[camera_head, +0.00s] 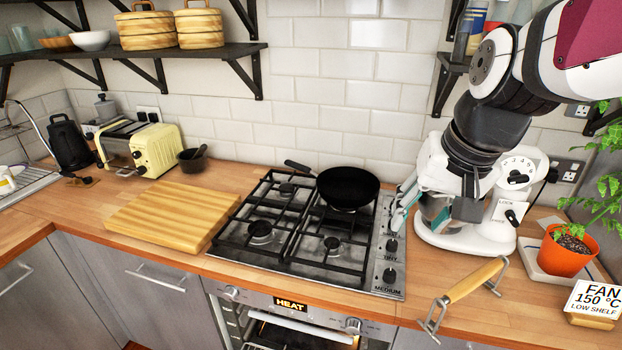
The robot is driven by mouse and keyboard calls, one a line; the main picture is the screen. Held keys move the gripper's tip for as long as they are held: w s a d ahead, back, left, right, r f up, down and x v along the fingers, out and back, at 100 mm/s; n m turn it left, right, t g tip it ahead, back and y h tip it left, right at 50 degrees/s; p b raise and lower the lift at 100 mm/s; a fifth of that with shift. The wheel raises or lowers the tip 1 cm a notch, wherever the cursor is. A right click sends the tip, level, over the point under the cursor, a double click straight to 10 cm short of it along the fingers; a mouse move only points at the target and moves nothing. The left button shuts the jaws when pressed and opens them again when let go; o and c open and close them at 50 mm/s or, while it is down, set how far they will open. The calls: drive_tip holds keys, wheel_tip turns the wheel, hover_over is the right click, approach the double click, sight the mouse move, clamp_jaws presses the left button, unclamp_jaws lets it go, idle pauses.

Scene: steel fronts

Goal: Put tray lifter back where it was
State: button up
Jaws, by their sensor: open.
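The tray lifter (476,279) appears to be the piece with a light wooden bar handle and bent metal ends. It is at the front of the counter, right of the hob, with its nearer metal end over the counter's front edge. My gripper (420,217) hangs in front of the white stand mixer, beside the hob's right edge. Its teal-padded fingers are apart, with nothing seen between them. It is behind and left of the tray lifter, clear of it. My arm hides much of the mixer.
A black pan (347,187) sits on the gas hob (262,255). The white mixer (470,238), a potted plant (568,250) and a "FAN 150 °C" sign (596,300) stand on the right. A wooden board (172,213) lies left of the hob. The oven (290,325) is below.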

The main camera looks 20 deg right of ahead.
drive_tip(key=s+a+r+n+t, duration=0.1)
drive_tip(key=s+a+r+n, duration=0.1)
drive_tip(key=s+a+n, duration=0.3)
drive_tip(key=s+a, duration=0.2)
drive_tip(key=a, duration=0.1)
drive_tip(key=shift+r+t, duration=0.3)
drive_tip(key=shift+r, duration=0.05)
drive_tip(key=shift+s, duration=0.1)
